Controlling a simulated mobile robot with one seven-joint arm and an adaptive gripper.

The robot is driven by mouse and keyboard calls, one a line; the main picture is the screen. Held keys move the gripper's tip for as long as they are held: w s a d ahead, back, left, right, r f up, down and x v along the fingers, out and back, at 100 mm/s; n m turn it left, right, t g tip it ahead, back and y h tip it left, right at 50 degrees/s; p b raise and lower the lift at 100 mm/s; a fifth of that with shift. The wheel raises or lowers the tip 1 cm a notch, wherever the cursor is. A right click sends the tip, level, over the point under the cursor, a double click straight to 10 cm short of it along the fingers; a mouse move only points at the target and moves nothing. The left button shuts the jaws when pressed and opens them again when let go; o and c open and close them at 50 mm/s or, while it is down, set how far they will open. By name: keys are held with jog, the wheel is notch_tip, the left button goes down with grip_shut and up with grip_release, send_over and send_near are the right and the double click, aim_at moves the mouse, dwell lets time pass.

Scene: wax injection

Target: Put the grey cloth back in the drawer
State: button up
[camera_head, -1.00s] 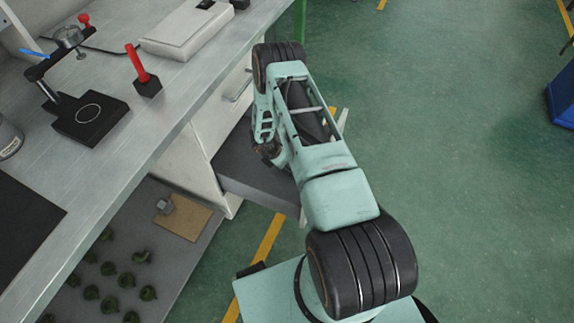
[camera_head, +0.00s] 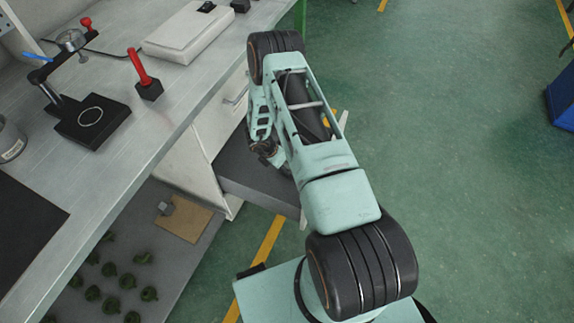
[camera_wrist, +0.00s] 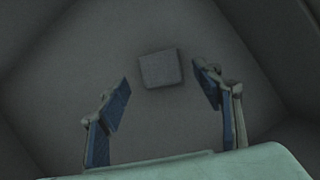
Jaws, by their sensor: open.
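In the wrist view the grey cloth (camera_wrist: 159,69) is a small folded square lying flat on the bottom of the drawer (camera_wrist: 75,70). My gripper (camera_wrist: 162,84) is open above it. Its two blue-padded fingers stand wide apart, one to each side of the cloth in the picture, and nothing is between them. I cannot tell the height of the fingers over the cloth. In the head view the drawer (camera_head: 246,181) is pulled out below the bench, and my arm covers part of it. The cloth is hidden there.
The metal bench (camera_head: 165,115) runs along the left, with a black stand (camera_head: 92,120), a red-handled tool (camera_head: 147,82) and a white box device (camera_head: 186,32) on it. A lower shelf (camera_head: 170,270) holds several green pieces.

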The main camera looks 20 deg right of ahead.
jog(key=p+v, duration=0.1)
jog(key=v, duration=0.7)
jog(key=shift+r, duration=0.2)
